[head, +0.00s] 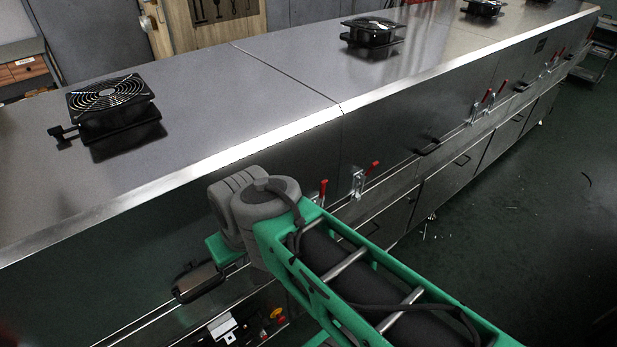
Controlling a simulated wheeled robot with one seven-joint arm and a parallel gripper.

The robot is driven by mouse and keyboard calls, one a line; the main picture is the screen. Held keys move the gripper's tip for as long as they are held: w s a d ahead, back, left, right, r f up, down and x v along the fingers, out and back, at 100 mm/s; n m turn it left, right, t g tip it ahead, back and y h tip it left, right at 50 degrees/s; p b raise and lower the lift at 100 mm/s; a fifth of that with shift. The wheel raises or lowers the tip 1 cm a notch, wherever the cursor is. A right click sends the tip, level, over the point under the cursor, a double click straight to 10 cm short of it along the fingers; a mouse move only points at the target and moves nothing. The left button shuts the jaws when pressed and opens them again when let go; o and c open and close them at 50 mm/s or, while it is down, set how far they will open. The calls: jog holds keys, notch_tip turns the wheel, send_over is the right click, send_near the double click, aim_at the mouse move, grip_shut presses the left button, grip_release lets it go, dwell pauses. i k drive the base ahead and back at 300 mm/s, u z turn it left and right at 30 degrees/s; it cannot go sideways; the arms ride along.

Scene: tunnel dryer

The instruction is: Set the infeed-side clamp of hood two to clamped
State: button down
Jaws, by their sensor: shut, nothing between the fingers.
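The long grey metal dryer runs from the left front to the far right, with a lid seam splitting its hoods. Just right of the seam, on the front of the second hood from the left (400,115), is a red-handled toggle clamp (363,180); its handle leans up and right. Another red-handled clamp (322,188) stands left of the seam, partly hidden by my arm. A further pair of clamps (482,106) sits at the second hood's far end. No labels show which end is infeed, and the latch states are too small to tell. My gripper is hidden behind my arm.
Black fans (112,105) stand on the dryer top. Dark handles (428,147) stick out of the front panels. A panel with red and yellow controls (275,315) is low at the front. The green floor (500,230) to the right is largely clear.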

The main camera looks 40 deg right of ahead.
aim_at(364, 176)
jog(key=u, duration=1.9)
jog(key=k, duration=0.55)
jog(key=z, duration=1.95)
